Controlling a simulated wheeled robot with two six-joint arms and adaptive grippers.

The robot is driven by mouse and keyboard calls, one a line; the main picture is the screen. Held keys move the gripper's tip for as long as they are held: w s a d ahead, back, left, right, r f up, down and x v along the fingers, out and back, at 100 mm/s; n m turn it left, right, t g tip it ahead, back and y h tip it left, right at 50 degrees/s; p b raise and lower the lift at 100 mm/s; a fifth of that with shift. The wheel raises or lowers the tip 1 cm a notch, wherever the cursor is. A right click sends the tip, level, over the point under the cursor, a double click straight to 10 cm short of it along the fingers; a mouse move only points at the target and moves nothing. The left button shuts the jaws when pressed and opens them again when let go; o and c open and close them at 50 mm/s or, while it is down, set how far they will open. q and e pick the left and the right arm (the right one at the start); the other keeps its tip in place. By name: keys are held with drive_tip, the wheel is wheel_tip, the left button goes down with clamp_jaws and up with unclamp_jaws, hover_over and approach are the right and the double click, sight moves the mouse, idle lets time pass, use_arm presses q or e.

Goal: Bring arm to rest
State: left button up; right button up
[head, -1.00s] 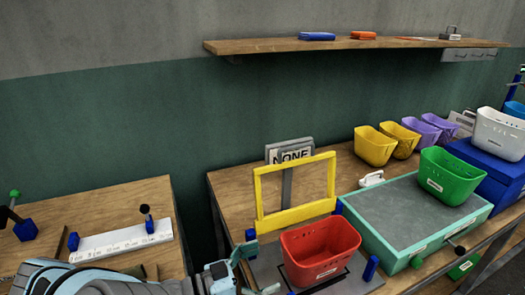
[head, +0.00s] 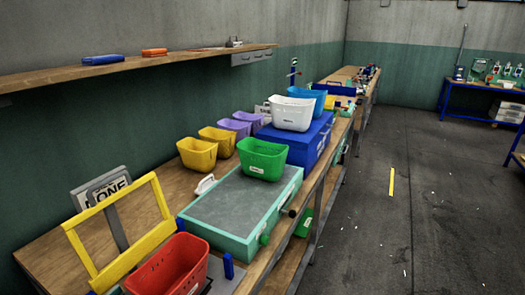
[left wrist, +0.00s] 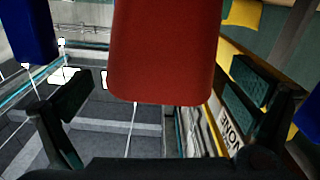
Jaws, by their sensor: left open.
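My left gripper (left wrist: 165,105) is open in the left wrist view, with its two dark fingers apart on either side of the red bin (left wrist: 163,55). I cannot tell whether the fingers touch the bin. In the head view the red bin (head: 168,268) stands at the lower left, in front of a yellow frame (head: 95,262). A sign with partly hidden lettering (head: 122,180) stands behind that frame. Neither of my arms shows in the head view now.
A teal-edged press box (head: 215,235) bears a green bin (head: 262,160). A blue box (head: 310,150) bears a white bin (head: 292,112) and a blue bin (head: 308,94). Yellow bins (head: 198,154) and purple bins stand by the wall.

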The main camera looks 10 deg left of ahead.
use_arm(q)
drive_tip(key=b+x, duration=0.1)
drive_tip(key=x, duration=0.2)
drive_tip(key=b+x, duration=0.1)
drive_tip(key=x, duration=0.1)
drive_tip(key=shift+w+f+b, duration=0.2)
drive_tip(key=shift+f+b, duration=0.15)
drive_tip(key=shift+f, duration=0.05)
drive_tip(key=r+p, duration=0.3)
drive_tip(key=w+r+p, duration=0.1)
drive_tip(key=r, duration=0.1)
drive_tip(key=shift+d, duration=0.25)
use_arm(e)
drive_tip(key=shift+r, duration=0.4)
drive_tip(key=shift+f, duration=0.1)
